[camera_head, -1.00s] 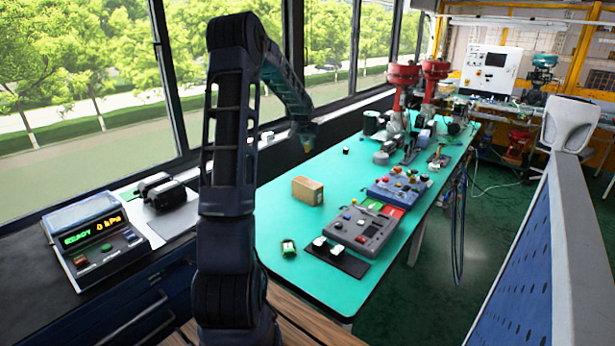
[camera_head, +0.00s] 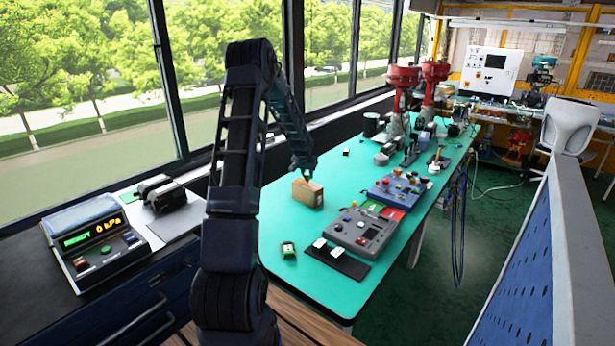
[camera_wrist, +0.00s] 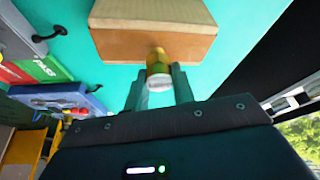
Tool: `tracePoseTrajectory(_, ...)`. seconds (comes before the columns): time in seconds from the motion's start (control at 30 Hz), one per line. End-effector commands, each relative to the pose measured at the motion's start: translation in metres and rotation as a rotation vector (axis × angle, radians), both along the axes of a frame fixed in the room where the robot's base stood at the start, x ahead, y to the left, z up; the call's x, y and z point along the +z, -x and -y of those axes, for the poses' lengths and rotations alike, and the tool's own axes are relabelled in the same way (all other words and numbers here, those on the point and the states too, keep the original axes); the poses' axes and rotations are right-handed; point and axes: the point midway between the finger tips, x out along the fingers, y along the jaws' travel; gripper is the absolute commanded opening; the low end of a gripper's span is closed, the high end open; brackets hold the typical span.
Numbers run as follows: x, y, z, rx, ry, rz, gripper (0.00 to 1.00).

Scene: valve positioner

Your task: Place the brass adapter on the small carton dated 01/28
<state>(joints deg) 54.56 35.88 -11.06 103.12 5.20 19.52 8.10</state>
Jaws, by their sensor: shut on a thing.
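My gripper (camera_wrist: 160,88) is shut on the brass adapter (camera_wrist: 158,62), a small yellow-gold piece with a pale end, held between the fingertips in the wrist view. The small brown carton (camera_head: 307,192) stands on the green bench, and in the wrist view its tan face and darker side (camera_wrist: 153,25) lie just beyond the adapter. In the head view my gripper (camera_head: 303,174) is right at the carton's top edge. I cannot tell whether the adapter touches the carton. No date is readable on the carton.
The green bench top (camera_head: 300,270) is clear around the carton. A grey control box (camera_head: 358,228) and a blue one (camera_head: 398,187) stand to its right, with green and red mats between. A small green-and-white item (camera_head: 288,250) lies nearer. Red valve actuators (camera_head: 403,76) stand farther back.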

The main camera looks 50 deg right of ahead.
Motion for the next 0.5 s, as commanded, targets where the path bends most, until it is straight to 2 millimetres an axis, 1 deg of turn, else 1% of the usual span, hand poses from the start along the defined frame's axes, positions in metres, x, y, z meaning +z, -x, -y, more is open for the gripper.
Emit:
tracePoseTrajectory(0.03,-0.0054,0.0003,-0.0002,0.000,-0.001,0.000,0.02)
tracePoseTrajectory(0.07,-0.0068,0.0002,-0.0002,0.000,-0.001,0.000,0.02)
tracePoseTrajectory(0.43,-0.0098,0.0002,-0.0001,0.000,0.000,0.000,0.02)
tracePoseTrajectory(0.47,-0.0100,0.0002,-0.0001,0.000,0.000,0.000,0.27)
tracePoseTrajectory(0.5,-0.0097,0.0002,-0.0001,0.000,0.000,0.000,0.34)
